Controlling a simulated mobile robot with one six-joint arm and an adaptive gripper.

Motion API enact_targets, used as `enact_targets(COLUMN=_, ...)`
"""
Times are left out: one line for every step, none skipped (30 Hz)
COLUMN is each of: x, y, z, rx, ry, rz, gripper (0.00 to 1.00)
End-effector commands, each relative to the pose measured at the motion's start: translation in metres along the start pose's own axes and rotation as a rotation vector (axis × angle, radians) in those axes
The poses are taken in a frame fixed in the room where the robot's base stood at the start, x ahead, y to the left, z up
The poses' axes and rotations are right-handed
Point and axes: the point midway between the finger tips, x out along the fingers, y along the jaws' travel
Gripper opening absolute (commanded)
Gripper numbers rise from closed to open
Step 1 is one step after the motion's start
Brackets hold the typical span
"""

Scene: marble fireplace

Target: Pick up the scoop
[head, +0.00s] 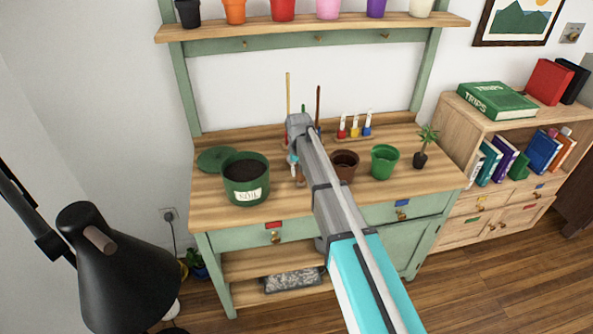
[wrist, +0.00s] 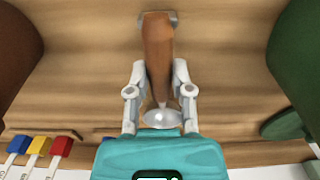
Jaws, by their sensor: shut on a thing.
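The scoop (wrist: 159,60) shows in the wrist view as a brown wooden handle, with a small shiny metal part (wrist: 163,118) at its lower end. My gripper (wrist: 159,78) is shut on the scoop, with one grey finger on each side of the handle. The wood of the bench top lies behind it; I cannot tell whether the scoop touches it. In the head view my arm reaches over the bench and hides most of the gripper and the scoop.
The bench (head: 215,205) holds a green pot of soil (head: 246,190) left of my arm. A brown pot (head: 346,157), a smaller green pot (head: 384,163) and a small plant (head: 421,157) stand right. Red, yellow and blue-handled tools (head: 354,131) and tall sticks (head: 289,95) stand behind.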

Motion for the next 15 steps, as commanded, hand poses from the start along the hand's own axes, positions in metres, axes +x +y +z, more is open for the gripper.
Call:
enact_targets(x=-0.004, y=0.000, z=0.000, rx=0.000, ry=0.000, rz=0.000, gripper=0.00)
enact_targets(x=-0.005, y=0.000, z=0.000, rx=0.000, ry=0.000, rz=0.000, gripper=0.00)
enact_targets(x=-0.007, y=0.000, z=0.000, rx=0.000, ry=0.000, rz=0.000, gripper=0.00)
enact_targets(x=-0.009, y=0.000, z=0.000, rx=0.000, ry=0.000, rz=0.000, gripper=0.00)
enact_targets(x=-0.011, y=0.000, z=0.000, rx=0.000, ry=0.000, rz=0.000, gripper=0.00)
enact_targets(x=-0.014, y=0.000, z=0.000, rx=0.000, ry=0.000, rz=0.000, gripper=0.00)
enact_targets(x=-0.017, y=0.000, z=0.000, rx=0.000, ry=0.000, rz=0.000, gripper=0.00)
enact_targets(x=-0.019, y=0.000, z=0.000, rx=0.000, ry=0.000, rz=0.000, gripper=0.00)
enact_targets(x=-0.023, y=0.000, z=0.000, rx=0.000, ry=0.000, rz=0.000, gripper=0.00)
enact_targets(x=-0.026, y=0.000, z=0.000, rx=0.000, ry=0.000, rz=0.000, gripper=0.00)
enact_targets(x=-0.029, y=0.000, z=0.000, rx=0.000, ry=0.000, rz=0.000, gripper=0.00)
enact_targets(x=-0.033, y=0.000, z=0.000, rx=0.000, ry=0.000, rz=0.000, gripper=0.00)
enact_targets(x=-0.036, y=0.000, z=0.004, rx=0.000, ry=0.000, rz=0.000, gripper=0.00)
enact_targets(x=-0.040, y=-0.001, z=0.008, rx=-0.001, ry=0.000, rz=0.000, gripper=0.00)
enact_targets(x=-0.045, y=-0.001, z=0.012, rx=-0.001, ry=0.000, rz=0.000, gripper=0.00)
